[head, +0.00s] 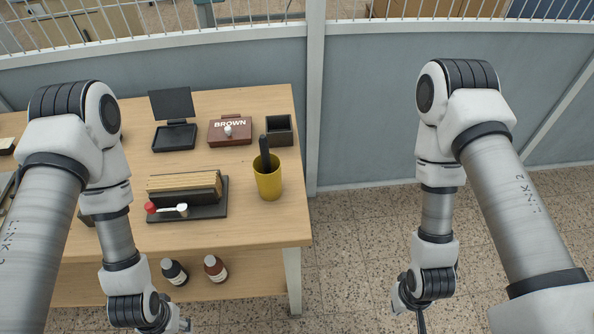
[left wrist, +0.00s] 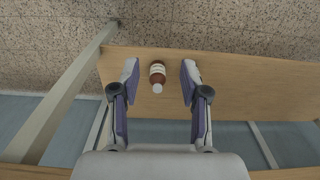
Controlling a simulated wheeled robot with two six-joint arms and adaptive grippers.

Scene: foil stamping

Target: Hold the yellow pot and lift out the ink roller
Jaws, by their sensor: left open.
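The yellow pot (head: 268,183) stands upright on the wooden table near its right edge. A black handle (head: 264,152), which looks like the ink roller's, sticks up out of it; its lower part is hidden inside. My left gripper (head: 180,325) is at the bottom edge of the head view, in front of the table and well away from the pot. In the left wrist view its fingers (left wrist: 158,80) are open and empty, and the pot is not seen there. My right arm hangs right of the table; its gripper barely shows at the bottom edge.
A black open box (head: 279,131), a brown case (head: 230,131) and a black stand (head: 174,137) are behind the pot. A black tray (head: 222,208) with wooden strips is left of it. Bottles stand on the lower shelf; a brown one (left wrist: 157,76) appears between my left fingers.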

